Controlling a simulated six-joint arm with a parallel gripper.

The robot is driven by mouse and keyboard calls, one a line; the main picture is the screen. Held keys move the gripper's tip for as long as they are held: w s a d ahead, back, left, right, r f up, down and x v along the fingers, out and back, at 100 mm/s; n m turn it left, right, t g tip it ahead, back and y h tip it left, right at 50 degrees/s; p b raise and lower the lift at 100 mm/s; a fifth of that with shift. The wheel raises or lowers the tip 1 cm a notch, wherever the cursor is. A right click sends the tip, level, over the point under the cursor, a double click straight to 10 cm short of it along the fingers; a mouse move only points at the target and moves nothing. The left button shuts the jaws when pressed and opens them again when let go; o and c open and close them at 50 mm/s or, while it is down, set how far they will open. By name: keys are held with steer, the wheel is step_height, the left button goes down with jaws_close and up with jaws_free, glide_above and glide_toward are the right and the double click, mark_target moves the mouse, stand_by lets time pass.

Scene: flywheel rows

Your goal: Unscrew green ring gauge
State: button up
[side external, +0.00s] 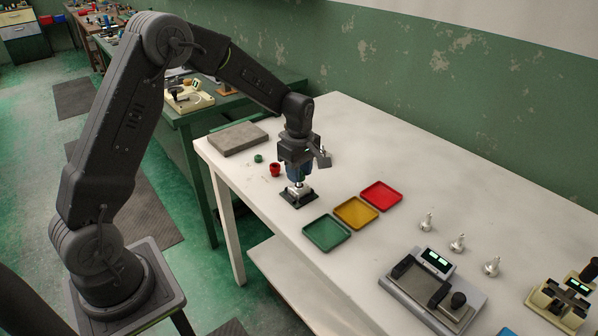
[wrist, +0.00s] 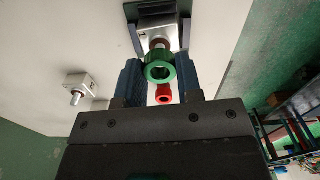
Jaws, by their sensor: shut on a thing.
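My gripper (side external: 299,178) is low over the black fixture (side external: 297,199) on the white table, pointing down. In the wrist view, its two blue fingers (wrist: 160,76) are shut on a green ring gauge (wrist: 159,66). A silver block (wrist: 157,31) sits in the dark fixture, with a short brownish threaded stud right behind the ring. I cannot tell whether the ring is still on the thread. Another green ring (side external: 258,158) and a red ring gauge (side external: 275,169) stand on the table to the left; the red one shows between the fingers (wrist: 164,95).
Green (side external: 326,232), yellow (side external: 356,213) and red (side external: 381,195) trays lie right of the fixture. Three silver parts (side external: 457,242) and a grey device (side external: 432,290) are farther right. A grey slab (side external: 238,139) lies at the left. Another silver block (wrist: 80,89) shows in the wrist view.

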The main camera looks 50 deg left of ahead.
steer(key=shift+r, duration=1.8)
